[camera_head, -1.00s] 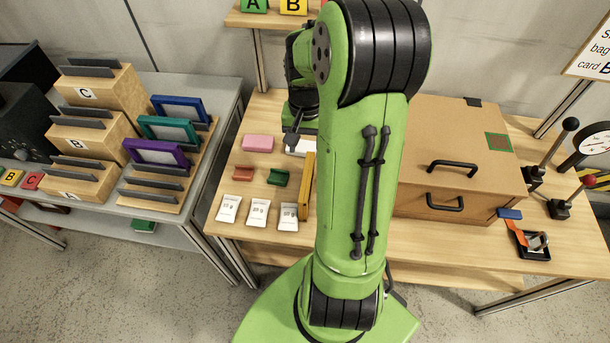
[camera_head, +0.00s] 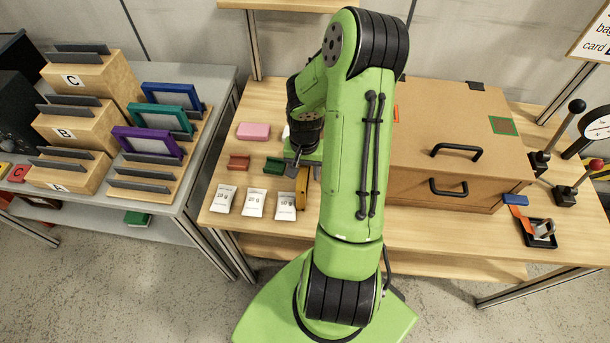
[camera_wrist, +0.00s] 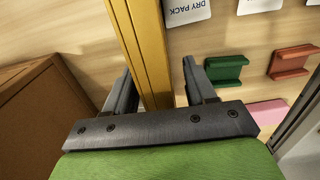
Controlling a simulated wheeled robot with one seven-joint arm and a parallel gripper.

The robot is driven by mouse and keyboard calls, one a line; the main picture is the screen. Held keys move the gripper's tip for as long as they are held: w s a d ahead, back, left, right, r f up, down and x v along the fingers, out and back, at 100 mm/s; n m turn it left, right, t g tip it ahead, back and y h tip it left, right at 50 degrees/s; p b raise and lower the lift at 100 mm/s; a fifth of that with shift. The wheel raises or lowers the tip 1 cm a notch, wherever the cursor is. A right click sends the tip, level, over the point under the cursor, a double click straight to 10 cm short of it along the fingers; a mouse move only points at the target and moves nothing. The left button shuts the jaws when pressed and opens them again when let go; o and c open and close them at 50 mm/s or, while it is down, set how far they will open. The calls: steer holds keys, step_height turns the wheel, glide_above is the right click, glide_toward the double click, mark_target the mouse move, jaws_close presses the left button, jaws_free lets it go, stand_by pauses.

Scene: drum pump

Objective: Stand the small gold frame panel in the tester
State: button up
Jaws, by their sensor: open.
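The small gold frame panel (camera_head: 302,190) stands on the wooden table, seen nearly edge-on. In the wrist view the gold frame panel (camera_wrist: 150,45) runs as a long bar between the open fingers of my gripper (camera_wrist: 158,80). One finger is on each side, with a gap visible on the right; I cannot tell whether the left finger touches. In the head view my gripper (camera_head: 304,172) is over the panel's far end, partly hidden by my arm. No tester is clearly identifiable; wooden stepped blocks with grey slots, lettered A (camera_head: 75,170), B (camera_head: 80,127) and C (camera_head: 100,80), stand at left.
White packets (camera_head: 254,202) lie left of the panel. A green holder (camera_head: 274,165), red holder (camera_head: 239,162) and pink block (camera_head: 253,131) lie behind them. A brown drawer box (camera_head: 450,120) stands at right. Blue, teal and purple (camera_head: 148,142) frames stand in the left rack.

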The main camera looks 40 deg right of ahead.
steer(key=shift+r, duration=0.1)
jaws_close()
step_height(320, 180, up, 10)
steer(key=p, duration=0.2)
steer(key=shift+p, duration=0.35)
